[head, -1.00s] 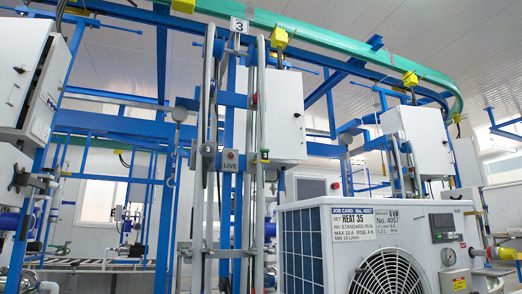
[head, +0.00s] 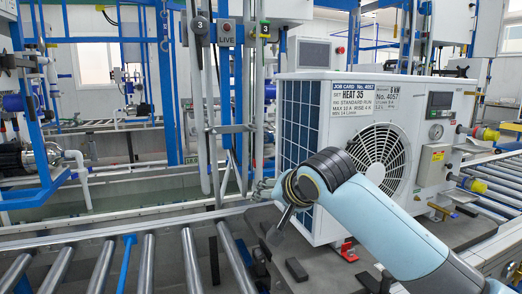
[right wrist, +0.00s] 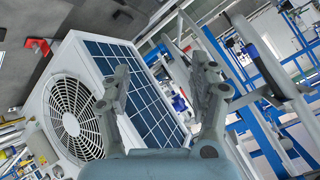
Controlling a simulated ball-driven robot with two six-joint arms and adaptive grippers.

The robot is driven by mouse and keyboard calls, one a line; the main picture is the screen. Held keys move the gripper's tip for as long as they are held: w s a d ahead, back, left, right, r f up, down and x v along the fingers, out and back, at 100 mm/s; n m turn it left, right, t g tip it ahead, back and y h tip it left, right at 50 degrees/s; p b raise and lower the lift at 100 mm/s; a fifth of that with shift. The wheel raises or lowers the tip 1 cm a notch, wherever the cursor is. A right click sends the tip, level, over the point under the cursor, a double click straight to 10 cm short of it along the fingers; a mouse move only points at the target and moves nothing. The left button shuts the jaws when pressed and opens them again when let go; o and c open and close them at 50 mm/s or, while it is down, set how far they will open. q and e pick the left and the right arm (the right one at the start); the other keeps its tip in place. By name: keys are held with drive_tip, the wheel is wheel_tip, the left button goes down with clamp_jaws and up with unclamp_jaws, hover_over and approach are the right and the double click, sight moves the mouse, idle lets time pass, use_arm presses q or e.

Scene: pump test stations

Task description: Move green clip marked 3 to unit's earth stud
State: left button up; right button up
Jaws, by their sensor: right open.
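The unit (head: 302,192) is a white boxed machine with a fan grille and a job card reading HEAT 35. It also shows in the right wrist view (right wrist: 72,52). I cannot make out its earth stud. My right gripper (head: 276,232) is low in front of the unit's left corner, partly hidden by its own wrist. In the right wrist view its two fingers (right wrist: 163,72) are apart, with nothing between them. My left gripper is out of view.
A roller conveyor (head: 150,262) runs along the front. A red clamp (head: 347,250) stands at the unit's foot. Grey uprights (head: 253,90) stand close to the unit's left.

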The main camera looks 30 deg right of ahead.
drive_tip(key=w+d+r+m+t+p, duration=0.1)
drive_tip(key=w+r+m+t, duration=0.15)
drive_tip(key=r, duration=0.65)
drive_tip(key=w+d+r+m+t, duration=0.1)
drive_tip(key=w+r+m, duration=0.15)
drive_tip(key=r, duration=0.75)
drive_tip(key=m+t+h+p, duration=0.1)
drive_tip(key=m+t+h, duration=0.1)
drive_tip(key=m+t, duration=0.3)
approach(259, 32)
drive_tip(key=shift+m+g, duration=0.3)
drive_tip(key=shift+g, duration=0.45)
drive_tip(key=w, duration=0.1)
drive_tip(key=w+d+r, duration=0.2)
drive_tip(key=shift+w+d+r, duration=0.1)
drive_tip(key=shift+w, duration=0.15)
drive_tip(key=shift+w, duration=0.15)
drive_tip(key=shift+p+x, duration=0.55)
drive_tip(key=shift+x, duration=3.9)
clamp_jaws()
